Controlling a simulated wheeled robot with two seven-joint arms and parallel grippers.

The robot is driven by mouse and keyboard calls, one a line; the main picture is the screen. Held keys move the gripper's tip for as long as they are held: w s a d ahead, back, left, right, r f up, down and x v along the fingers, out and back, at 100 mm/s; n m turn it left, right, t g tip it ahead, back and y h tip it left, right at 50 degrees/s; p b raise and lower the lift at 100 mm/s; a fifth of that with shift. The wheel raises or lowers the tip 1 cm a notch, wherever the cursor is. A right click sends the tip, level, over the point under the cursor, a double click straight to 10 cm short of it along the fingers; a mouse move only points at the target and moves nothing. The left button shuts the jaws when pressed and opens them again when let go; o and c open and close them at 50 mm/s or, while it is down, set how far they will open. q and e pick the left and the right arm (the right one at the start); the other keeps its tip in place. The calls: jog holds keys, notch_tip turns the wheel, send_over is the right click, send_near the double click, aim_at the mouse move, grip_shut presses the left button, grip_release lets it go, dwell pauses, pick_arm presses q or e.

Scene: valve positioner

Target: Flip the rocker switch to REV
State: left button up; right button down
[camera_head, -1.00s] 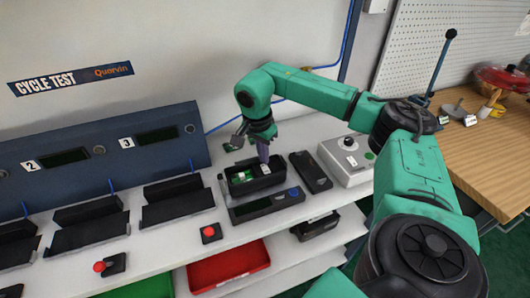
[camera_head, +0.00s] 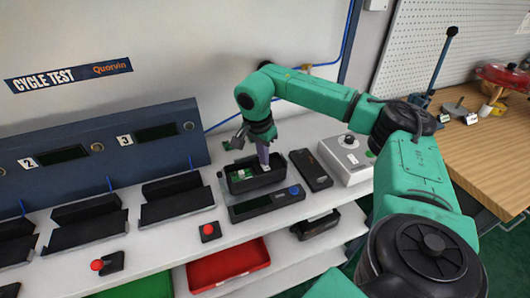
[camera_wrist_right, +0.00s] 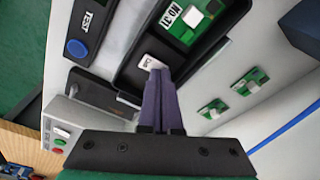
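The black open-topped housing (camera_head: 240,187) stands on the white shelf, and its inside also shows in the right wrist view (camera_wrist_right: 128,78). It holds a green circuit board (camera_wrist_right: 205,40) and a small white piece with dark lettering (camera_wrist_right: 148,62). This white piece may be the rocker switch; I cannot read its lettering or tell which way it is tipped. My right gripper (camera_head: 265,165) points down into the housing, fingers together and nothing visible between them. In the right wrist view its fingertips (camera_wrist_right: 160,74) are at the white piece, perhaps touching it. My left gripper is not in view.
A panel with a blue button and TEST label (camera_wrist_right: 92,25) lies along the housing's near side. Small green boards (camera_wrist_right: 212,108) lie behind the housing.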

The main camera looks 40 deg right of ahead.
notch_tip(320, 180, up, 7)
jog(key=p, duration=0.6)
dwell(0.3)
jog(key=shift+f, duration=0.1)
